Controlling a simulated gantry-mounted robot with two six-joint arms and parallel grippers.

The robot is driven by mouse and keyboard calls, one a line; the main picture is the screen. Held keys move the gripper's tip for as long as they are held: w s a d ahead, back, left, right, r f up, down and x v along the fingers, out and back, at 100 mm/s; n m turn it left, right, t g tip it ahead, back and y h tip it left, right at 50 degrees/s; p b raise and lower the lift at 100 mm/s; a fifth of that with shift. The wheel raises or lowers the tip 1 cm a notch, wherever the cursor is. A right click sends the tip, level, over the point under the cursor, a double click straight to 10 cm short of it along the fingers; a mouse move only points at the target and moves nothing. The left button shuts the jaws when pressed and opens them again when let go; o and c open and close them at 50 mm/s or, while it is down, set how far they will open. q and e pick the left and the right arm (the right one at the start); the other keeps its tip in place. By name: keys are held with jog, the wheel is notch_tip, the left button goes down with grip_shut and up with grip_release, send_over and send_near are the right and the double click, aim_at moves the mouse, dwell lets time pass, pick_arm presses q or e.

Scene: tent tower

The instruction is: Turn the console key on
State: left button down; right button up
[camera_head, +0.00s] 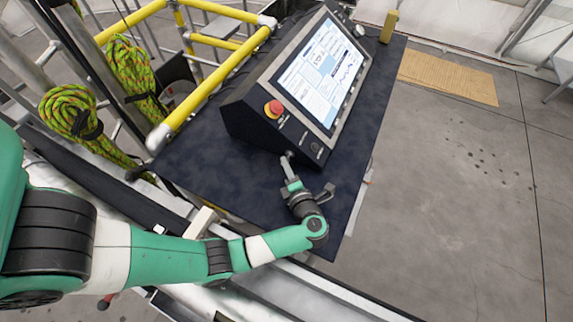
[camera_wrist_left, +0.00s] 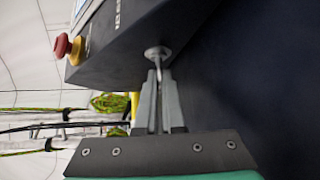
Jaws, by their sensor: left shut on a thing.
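The black console (camera_head: 262,112) with a lit screen (camera_head: 322,68) stands on the dark table. The console key (camera_wrist_left: 158,66) sits in a round metal lock on the console's lower face in the left wrist view. My left gripper (camera_wrist_left: 158,98) is shut on the key, its two grey fingers around it. In the head view my left gripper (camera_head: 287,162) is at the near corner of the console, and the key is too small and covered to make out there. My right gripper does not show.
A red emergency button (camera_head: 273,109) on a yellow base is close to the key and also shows in the left wrist view (camera_wrist_left: 66,47). The dark table (camera_head: 352,165) has free room right of the console. A yellow rail (camera_head: 215,85) and coiled ropes (camera_head: 75,112) are at left.

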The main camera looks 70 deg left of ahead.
pick_arm(q)
jog(key=shift+r, duration=0.1)
jog(key=shift+f+y+b, duration=0.25)
jog(key=shift+y+b, duration=0.05)
jog(key=shift+b, duration=0.25)
jog(key=shift+m, duration=0.4)
jog(key=shift+r, duration=0.15)
jog(key=c, duration=1)
grip_release()
jog(key=shift+d, duration=0.1)
jog(key=d, duration=0.3)
jog(key=d+r, duration=0.1)
jog(key=d, duration=0.7)
jog(key=shift+s+d+r, duration=0.2)
jog(key=shift+s+r, duration=0.1)
jog(key=shift+s, duration=0.1)
